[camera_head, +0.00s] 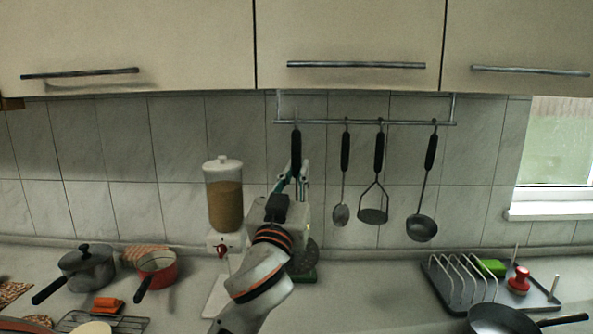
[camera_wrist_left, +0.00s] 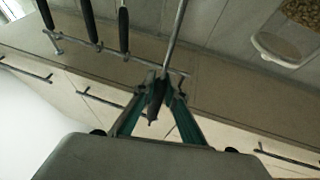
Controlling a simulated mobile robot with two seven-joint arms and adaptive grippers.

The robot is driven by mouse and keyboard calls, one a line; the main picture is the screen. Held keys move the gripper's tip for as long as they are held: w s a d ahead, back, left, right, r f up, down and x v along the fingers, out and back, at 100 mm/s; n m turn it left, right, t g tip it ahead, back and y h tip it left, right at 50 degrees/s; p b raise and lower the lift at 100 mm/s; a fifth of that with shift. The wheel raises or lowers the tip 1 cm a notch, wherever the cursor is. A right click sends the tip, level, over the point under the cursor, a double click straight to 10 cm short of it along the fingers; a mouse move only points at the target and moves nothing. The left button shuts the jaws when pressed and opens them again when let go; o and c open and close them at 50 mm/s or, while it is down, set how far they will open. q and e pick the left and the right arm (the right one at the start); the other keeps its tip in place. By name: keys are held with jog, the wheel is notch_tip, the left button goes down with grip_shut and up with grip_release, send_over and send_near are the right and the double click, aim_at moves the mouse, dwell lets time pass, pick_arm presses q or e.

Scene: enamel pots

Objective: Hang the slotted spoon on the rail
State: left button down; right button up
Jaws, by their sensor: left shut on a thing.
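The slotted spoon (camera_head: 296,146) is upright, its black handle at the left part of the rail (camera_head: 400,123). Its top overlaps the rail, but I cannot tell whether it hangs on it. My left gripper (camera_head: 293,178) is shut on it from below and in front; my arm hides its lower part. In the left wrist view, the fingers (camera_wrist_left: 158,88) close on the dark handle (camera_wrist_left: 154,103), and the thin metal shaft (camera_wrist_left: 176,35) runs up the picture. The rail (camera_wrist_left: 112,52) passes close to the fingers there. My right gripper is not in view.
A spoon (camera_head: 345,155), a masher (camera_head: 379,155) and a ladle (camera_head: 430,155) hang right of it. Cabinets (camera_head: 350,35) overhang the rail. A cereal dispenser (camera_head: 225,195) stands left of my arm, a dish rack (camera_head: 470,285) at right, pots (camera_head: 88,268) at left.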

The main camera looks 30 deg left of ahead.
pick_arm(q)
jog(key=w+a+f, duration=0.1)
jog(key=w+a, duration=0.2)
jog(key=w, duration=0.3)
jog(key=w+a+f+b, duration=0.1)
jog(key=w+a, duration=0.3)
jog(key=w, duration=0.2)
jog(key=shift+a+f, duration=0.15)
dwell(1.7)
jog(key=c, duration=2)
grip_release()
jog(key=shift+s, duration=0.1)
jog(key=v, duration=1.2)
